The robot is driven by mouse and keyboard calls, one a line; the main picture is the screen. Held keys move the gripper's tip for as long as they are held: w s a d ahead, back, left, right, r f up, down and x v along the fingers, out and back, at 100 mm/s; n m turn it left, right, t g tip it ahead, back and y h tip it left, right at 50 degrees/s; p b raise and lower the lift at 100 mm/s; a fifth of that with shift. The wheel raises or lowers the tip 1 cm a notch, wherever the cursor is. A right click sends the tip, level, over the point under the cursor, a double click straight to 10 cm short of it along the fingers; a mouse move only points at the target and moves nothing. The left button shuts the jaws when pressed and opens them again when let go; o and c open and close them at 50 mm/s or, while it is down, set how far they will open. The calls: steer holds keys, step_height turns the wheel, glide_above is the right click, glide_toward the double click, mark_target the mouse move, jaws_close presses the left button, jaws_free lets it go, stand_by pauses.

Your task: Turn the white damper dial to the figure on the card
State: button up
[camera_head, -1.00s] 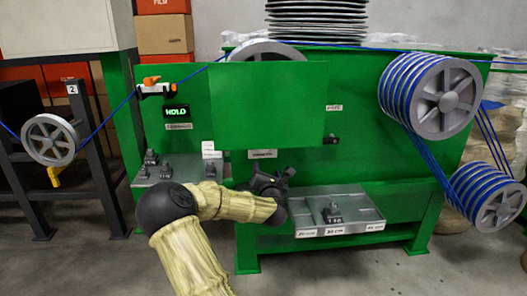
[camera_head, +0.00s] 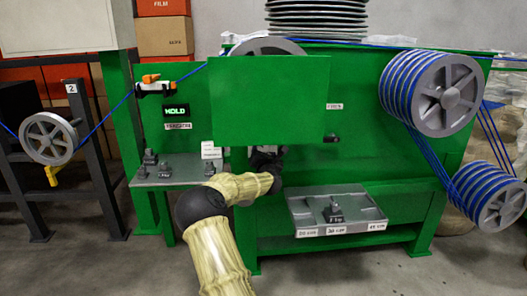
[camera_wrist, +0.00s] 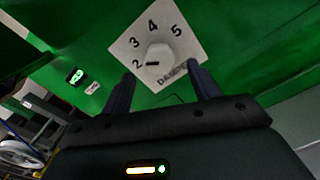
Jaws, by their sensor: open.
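The white damper dial (camera_wrist: 158,56) shows in the wrist view on a pale square plate (camera_wrist: 185,48) marked 2, 3, 4 and 5. A dark mark on the dial points toward the 2. My gripper (camera_wrist: 161,73) is open, its fingers apart on the near side of the dial, one to the left and one to the right. I cannot tell whether they touch it. In the head view my gripper is mostly hidden below the edge of the green panel. A white card (camera_head: 211,150) stands left of it; its print is too small to read.
A green panel (camera_head: 270,100) hangs over the work spot. A metal tray (camera_head: 360,208) with a small dark fixture (camera_head: 333,212) lies below right. A side shelf (camera_head: 180,175) holds small dark fixtures. Reels of blue cable (camera_head: 430,95) stand at the right.

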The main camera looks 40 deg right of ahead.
mark_target(263, 148)
steer(key=shift+x, duration=2.15)
steer(key=c, duration=1)
